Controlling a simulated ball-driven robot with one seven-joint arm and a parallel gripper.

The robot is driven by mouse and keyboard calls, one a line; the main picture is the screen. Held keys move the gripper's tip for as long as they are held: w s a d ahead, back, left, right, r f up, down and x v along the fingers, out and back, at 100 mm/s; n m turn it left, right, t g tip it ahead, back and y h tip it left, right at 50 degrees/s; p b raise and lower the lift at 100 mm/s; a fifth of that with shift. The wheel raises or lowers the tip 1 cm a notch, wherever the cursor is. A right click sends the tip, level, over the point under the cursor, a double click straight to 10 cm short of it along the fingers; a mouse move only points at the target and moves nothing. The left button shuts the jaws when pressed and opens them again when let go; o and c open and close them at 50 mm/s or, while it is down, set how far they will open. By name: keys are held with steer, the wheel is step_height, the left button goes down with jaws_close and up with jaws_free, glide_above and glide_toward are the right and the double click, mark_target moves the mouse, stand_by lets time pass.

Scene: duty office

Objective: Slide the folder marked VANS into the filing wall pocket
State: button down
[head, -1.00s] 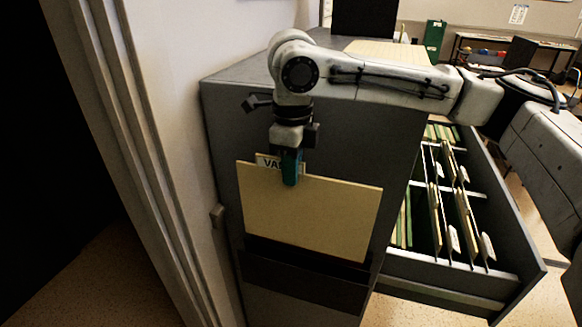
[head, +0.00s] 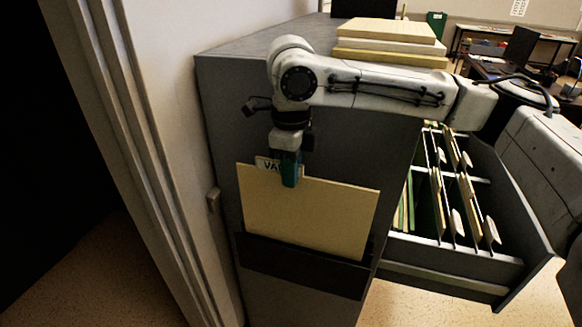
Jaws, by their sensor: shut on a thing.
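The manila folder (head: 310,217) hangs upright against the side of the dark grey cabinet. Its white tab (head: 266,165) shows the letters "VA"; the rest is hidden by my gripper. My gripper (head: 290,178) points down and is shut on the folder's top edge, next to the tab. The black wall pocket (head: 300,268) is fixed to the cabinet side below. The folder's lower edge meets the pocket's front rim in the picture and is hidden behind it; how deep it sits inside, I cannot tell.
An open drawer (head: 450,258) with several hanging folders juts out at the right, below my arm. A stack of folders (head: 388,40) lies on the cabinet top. A white wall and door frame (head: 150,150) stand close at the left.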

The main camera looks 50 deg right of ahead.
steer(key=shift+f+b, duration=3.75)
steer(key=shift+f, duration=2.4)
steer(key=c, duration=1.1)
jaws_free()
step_height(320, 180, up, 7)
steer(key=p, duration=0.6)
